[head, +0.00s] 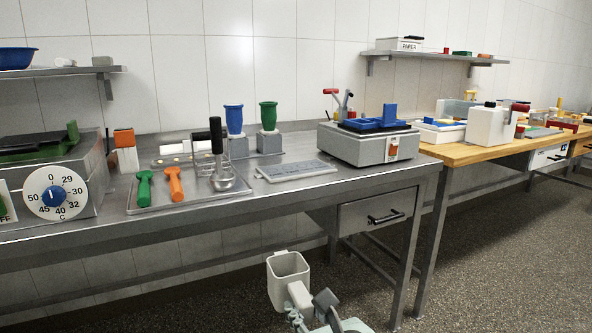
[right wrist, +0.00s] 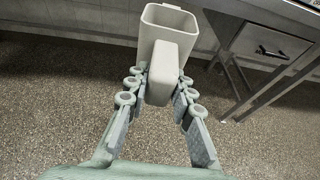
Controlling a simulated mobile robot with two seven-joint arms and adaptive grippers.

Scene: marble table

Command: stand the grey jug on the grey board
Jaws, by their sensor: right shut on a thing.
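The grey jug (head: 287,277) is low in the head view, upright or nearly so, in front of the metal table and below its top. My right gripper (head: 306,306) is shut on the jug's handle. In the right wrist view the jug (right wrist: 167,22) points away from me, and the fingers of the gripper (right wrist: 160,82) press the handle from both sides. The jug's open top shows and looks empty. The grey board (head: 296,170) lies flat on the metal table, left of the grey machine, with nothing on it. My left gripper is not in view.
The metal table (head: 300,196) has a drawer (head: 377,211) under its right part. A tray (head: 190,199) with green and orange tools lies left of the board. Blue and green cups (head: 234,119) stand behind it. A grey machine with a blue top (head: 367,145) stands right.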

